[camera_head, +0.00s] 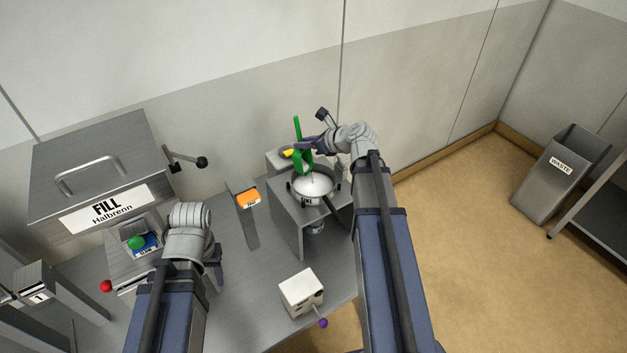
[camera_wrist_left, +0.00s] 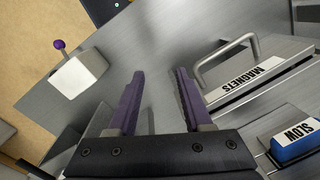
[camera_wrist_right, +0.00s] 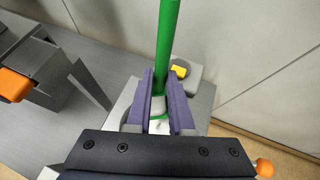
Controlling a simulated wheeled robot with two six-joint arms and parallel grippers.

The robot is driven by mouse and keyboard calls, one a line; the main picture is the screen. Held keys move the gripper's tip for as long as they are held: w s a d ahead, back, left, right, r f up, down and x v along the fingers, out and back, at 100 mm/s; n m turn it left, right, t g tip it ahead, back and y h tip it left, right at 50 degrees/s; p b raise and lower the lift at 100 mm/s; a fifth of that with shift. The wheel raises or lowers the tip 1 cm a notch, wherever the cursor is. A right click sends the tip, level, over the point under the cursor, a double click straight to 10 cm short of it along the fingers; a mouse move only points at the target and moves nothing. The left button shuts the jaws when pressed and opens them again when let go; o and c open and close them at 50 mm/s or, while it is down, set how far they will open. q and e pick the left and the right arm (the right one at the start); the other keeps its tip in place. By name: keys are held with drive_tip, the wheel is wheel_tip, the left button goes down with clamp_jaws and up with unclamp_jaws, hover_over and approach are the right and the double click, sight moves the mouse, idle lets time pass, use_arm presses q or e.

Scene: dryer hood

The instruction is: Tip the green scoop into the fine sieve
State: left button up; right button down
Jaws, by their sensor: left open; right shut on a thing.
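The green scoop (camera_head: 304,163) is held above the fine sieve, its handle (camera_head: 297,128) pointing steeply up, so it is tilted. My right gripper (camera_head: 310,145) is shut on it; in the right wrist view the green handle (camera_wrist_right: 168,40) rises between the purple fingers (camera_wrist_right: 160,95). The round sieve (camera_head: 333,191) sits on a grey stand directly below and holds white powder (camera_head: 313,187). Whether any powder is left in the scoop is hidden. My left gripper (camera_head: 217,272) is low over the table; in the left wrist view its fingers (camera_wrist_left: 157,100) are open and empty.
A steel FILL bin (camera_head: 95,165) stands at the left. An orange-topped post (camera_head: 247,199) is left of the sieve stand (camera_head: 285,213). A white box with a purple knob (camera_head: 301,291) sits at the table front. A WASTE bin (camera_head: 560,175) stands far right.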

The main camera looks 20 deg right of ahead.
drive_tip(key=shift+s+d+t+y+b, duration=0.3)
drive_tip(key=shift+s+d+t+b, duration=0.25)
drive_tip(key=shift+b, duration=0.6)
drive_tip(key=shift+s+d+f+t+y+b, duration=0.1)
drive_tip(key=shift+s+d+t+y+b, duration=0.25)
drive_tip(key=shift+b, duration=0.6)
drive_tip(key=shift+s+d+t+y+b, duration=0.15)
drive_tip(key=shift+s+t+b, duration=0.35)
drive_tip(key=shift+b, duration=0.4)
drive_tip(key=w+a+g+h+p, duration=0.1)
drive_tip(key=p, duration=0.2)
drive_tip(key=w+a+g+p, duration=0.1)
drive_tip(key=w+g+p, duration=0.1)
drive_tip(key=p, duration=0.2)
drive_tip(key=shift+a+r+h, duration=0.1)
drive_tip(key=shift+r+h, duration=0.25)
drive_tip(key=shift+h, duration=0.05)
drive_tip(key=shift+f, duration=0.25)
drive_tip(key=shift+w+a+r+g+p, duration=0.15)
drive_tip(key=shift+w+a+g+p, duration=0.15)
drive_tip(key=shift+w, duration=0.15)
drive_tip(key=w+a+f+n+g+h+b, duration=0.1)
drive_tip(key=w+a+f+g+h+b, duration=0.3)
drive_tip(key=w+a+f+g+h, duration=0.5)
drive_tip(key=w+a+f+g, duration=0.1)
drive_tip(key=w+f+g, duration=0.1)
drive_tip(key=w+g, duration=0.1)
drive_tip(key=shift+w+a+n, duration=0.15)
drive_tip(key=shift+w+n, duration=0.15)
drive_tip(key=shift+w, duration=0.4)
